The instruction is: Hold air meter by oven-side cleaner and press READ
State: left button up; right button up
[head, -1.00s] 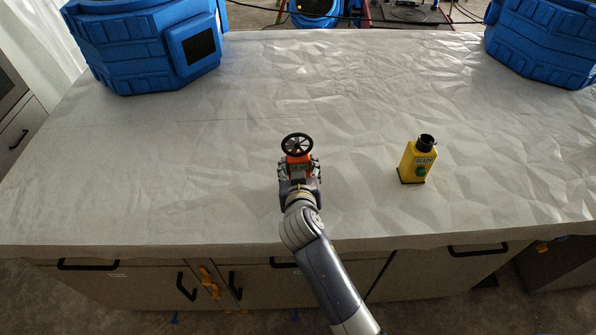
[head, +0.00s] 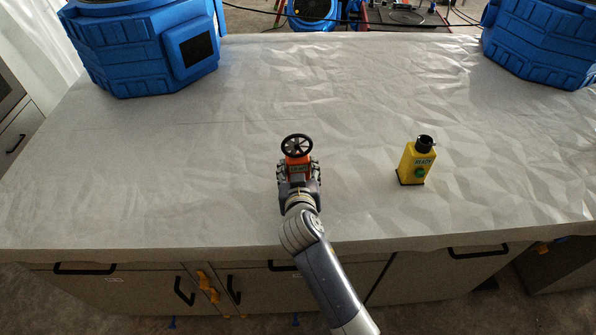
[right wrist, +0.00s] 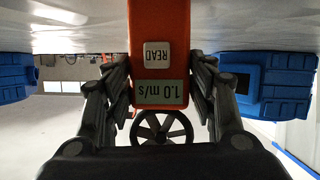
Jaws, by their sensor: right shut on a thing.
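The air meter (head: 297,163) is orange with a black fan wheel on top. It stands upright in my right gripper (head: 299,172), over the front middle of the covered counter. In the right wrist view the fingers (right wrist: 160,100) close on both sides of the air meter (right wrist: 160,50). Two blue cleaners stand at the back, one left (head: 145,50) and one right (head: 540,40). My left gripper is not in view.
A yellow device (head: 416,162) with a black top, a READY label and a green button stands on the counter, right of my gripper. The counter (head: 200,150) is otherwise clear between the cleaners. Drawers and handles line its front.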

pick_arm(q)
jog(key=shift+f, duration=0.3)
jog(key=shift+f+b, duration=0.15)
jog(key=shift+b, duration=0.15)
dwell(0.5)
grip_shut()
dwell(1.3)
